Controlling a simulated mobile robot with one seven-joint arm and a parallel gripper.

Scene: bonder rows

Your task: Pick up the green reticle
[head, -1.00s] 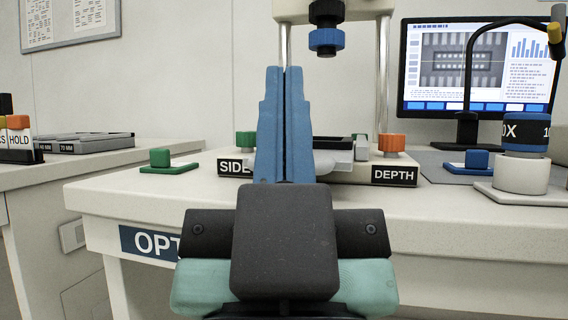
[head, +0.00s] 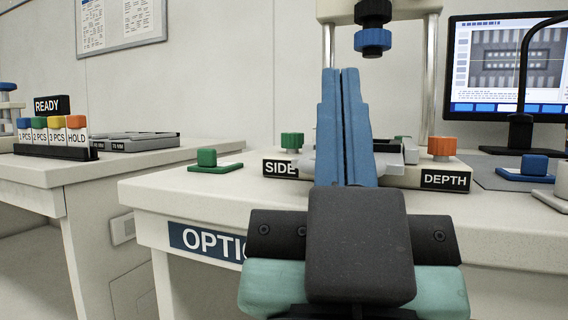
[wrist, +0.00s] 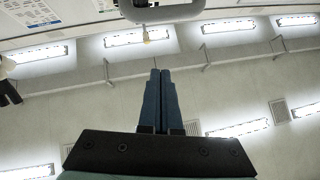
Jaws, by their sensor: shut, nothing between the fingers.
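A green block on a thin green plate (head: 207,157), which looks like the green reticle, sits on the white bench left of the SIDE label in the head view. My gripper (head: 341,72) points upward, its two blue fingers shut together with nothing between them. It is right of the green block in the picture and apart from it. The wrist view shows the shut fingers (wrist: 160,72) against the ceiling and lamps; the green block is not in that view.
A microscope-like stand with a green knob (head: 291,140) and an orange knob (head: 441,146) is behind my gripper. A blue block on a blue plate (head: 534,165) and a monitor (head: 505,65) are at right. Labelled PCS blocks (head: 48,133) and a grey tray (head: 135,142) stand on the left bench.

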